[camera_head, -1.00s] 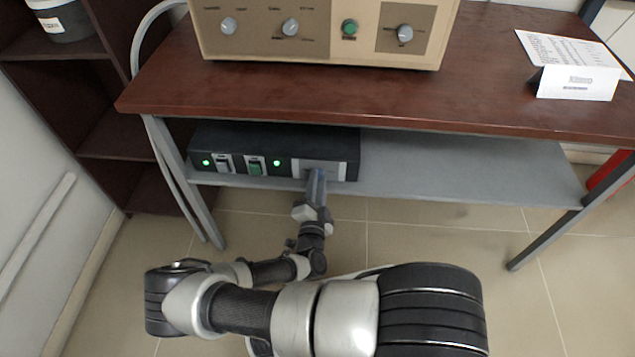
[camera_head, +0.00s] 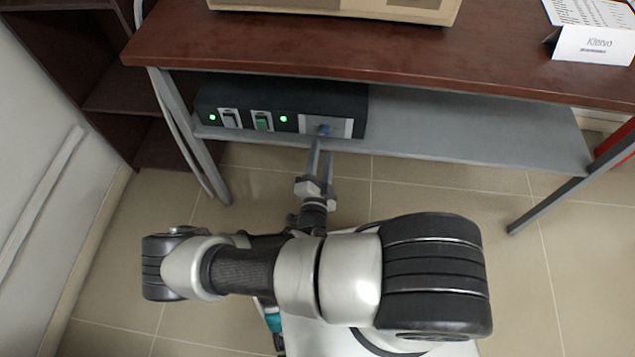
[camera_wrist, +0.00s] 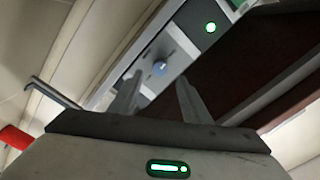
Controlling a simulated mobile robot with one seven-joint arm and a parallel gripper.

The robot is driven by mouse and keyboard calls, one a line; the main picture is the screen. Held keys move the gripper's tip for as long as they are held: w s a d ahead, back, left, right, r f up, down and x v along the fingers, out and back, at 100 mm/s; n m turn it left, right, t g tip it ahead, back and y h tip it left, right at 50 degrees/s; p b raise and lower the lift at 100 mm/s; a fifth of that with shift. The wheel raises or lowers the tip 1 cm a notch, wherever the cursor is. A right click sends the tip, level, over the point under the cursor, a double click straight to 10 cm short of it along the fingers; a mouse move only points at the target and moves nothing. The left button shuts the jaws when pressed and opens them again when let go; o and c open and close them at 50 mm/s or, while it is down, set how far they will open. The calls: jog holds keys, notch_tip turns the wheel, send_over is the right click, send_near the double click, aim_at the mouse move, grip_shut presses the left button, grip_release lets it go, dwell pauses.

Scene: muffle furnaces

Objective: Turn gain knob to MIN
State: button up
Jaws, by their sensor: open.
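The knob also shows in the wrist view (camera_wrist: 159,67), on the grey panel just beyond the fingertips. My gripper (camera_head: 322,152) is in front of the panel, its two fingers apart and pointing at the knob. In the wrist view my gripper (camera_wrist: 159,80) is open and empty, with a visible gap to the knob.
The wooden tabletop (camera_head: 300,45) overhangs the box. The grey shelf (camera_head: 460,135) is bare to the right. A table leg (camera_head: 190,140) stands left.

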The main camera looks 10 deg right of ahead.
jog(key=p+v, duration=0.1)
jog(key=v, duration=1)
jog(key=shift+s, duration=0.2)
jog(key=shift+r, duration=0.1)
